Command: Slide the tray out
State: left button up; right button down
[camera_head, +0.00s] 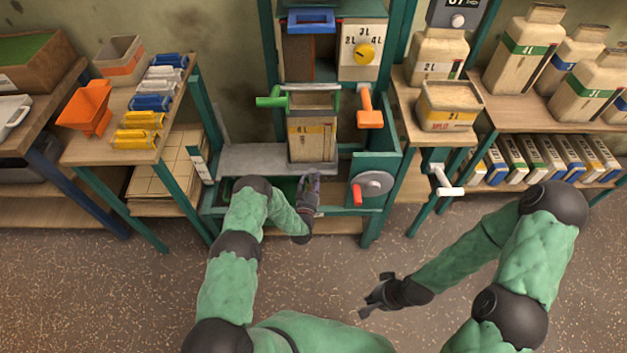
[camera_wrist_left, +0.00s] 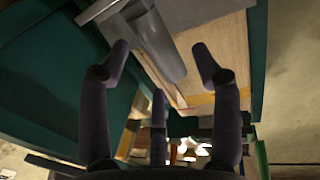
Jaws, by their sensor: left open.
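A flat grey metal tray (camera_head: 255,160) lies across the lower front of the teal machine frame. A beige container (camera_head: 312,142) marked with a yellow band stands upright on its right part. My left gripper (camera_head: 314,182) is at the tray's front edge, below the container. In the left wrist view the left gripper (camera_wrist_left: 162,75) has its fingers spread, with a grey metal part (camera_wrist_left: 145,35) close in front of and partly between them. I cannot tell whether they touch. My right gripper (camera_head: 374,293) is empty over the floor, its fingers apart.
A green handle (camera_head: 271,101) and an orange handle (camera_head: 368,108) flank the container's top. A grey wheel with a red knob (camera_head: 373,185) is right of the tray. Side shelves hold an orange funnel (camera_head: 88,107) and a beige jug (camera_head: 436,58). The floor in front is clear.

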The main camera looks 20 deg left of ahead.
pick_arm(q)
jog(key=shift+w+a, duration=0.1)
jog(key=shift+w, duration=0.85)
pick_arm(e)
jog(key=shift+f, duration=0.4)
